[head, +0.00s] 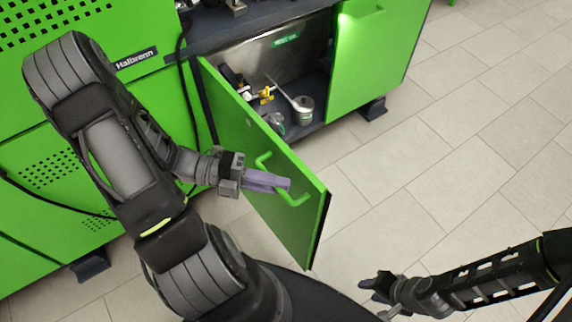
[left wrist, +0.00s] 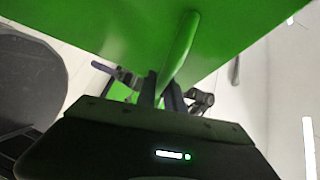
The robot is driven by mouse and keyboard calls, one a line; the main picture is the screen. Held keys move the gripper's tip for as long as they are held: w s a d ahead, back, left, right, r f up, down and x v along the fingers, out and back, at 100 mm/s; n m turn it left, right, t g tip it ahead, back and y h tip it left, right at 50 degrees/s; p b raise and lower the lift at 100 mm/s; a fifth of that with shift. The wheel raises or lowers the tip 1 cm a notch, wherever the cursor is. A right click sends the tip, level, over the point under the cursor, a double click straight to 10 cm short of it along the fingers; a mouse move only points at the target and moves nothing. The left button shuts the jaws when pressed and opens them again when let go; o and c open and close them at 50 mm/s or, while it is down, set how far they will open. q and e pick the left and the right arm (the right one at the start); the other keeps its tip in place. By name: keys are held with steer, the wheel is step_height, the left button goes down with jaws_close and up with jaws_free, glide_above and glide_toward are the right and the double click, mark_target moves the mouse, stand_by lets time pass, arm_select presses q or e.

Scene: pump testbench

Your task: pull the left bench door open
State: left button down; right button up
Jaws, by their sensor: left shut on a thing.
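The left bench door (head: 250,140) is a green panel swung well out from the bench, with its inside facing the open cabinet. Its green bar handle (head: 296,198) is on the outer face near the free edge. My left gripper (head: 278,184) is shut on this handle. In the left wrist view the handle (left wrist: 181,45) runs down to the dark fingers of my left gripper (left wrist: 161,88), and the door (left wrist: 110,25) fills the top. My right gripper (head: 376,294) is low at the right, away from the door; its finger opening is unclear.
The open cabinet (head: 315,75) holds a metal can (head: 302,108) and small fittings with yellow parts (head: 266,95). The right door (head: 375,55) is closed. A black cable (head: 185,75) hangs beside the left door's hinge side. Tiled floor (head: 440,150) to the right is clear.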

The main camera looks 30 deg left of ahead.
arm_select(q)
steer(key=shift+s+a, duration=0.2)
steer(key=shift+s, duration=0.1)
steer(key=c, duration=1.5)
jaws_free()
steer(key=shift+o, duration=0.2)
steer(key=p+v, duration=0.4)
steer(key=v, duration=0.3)
steer(key=shift+a, duration=0.4)
steer(key=shift+s, duration=0.1)
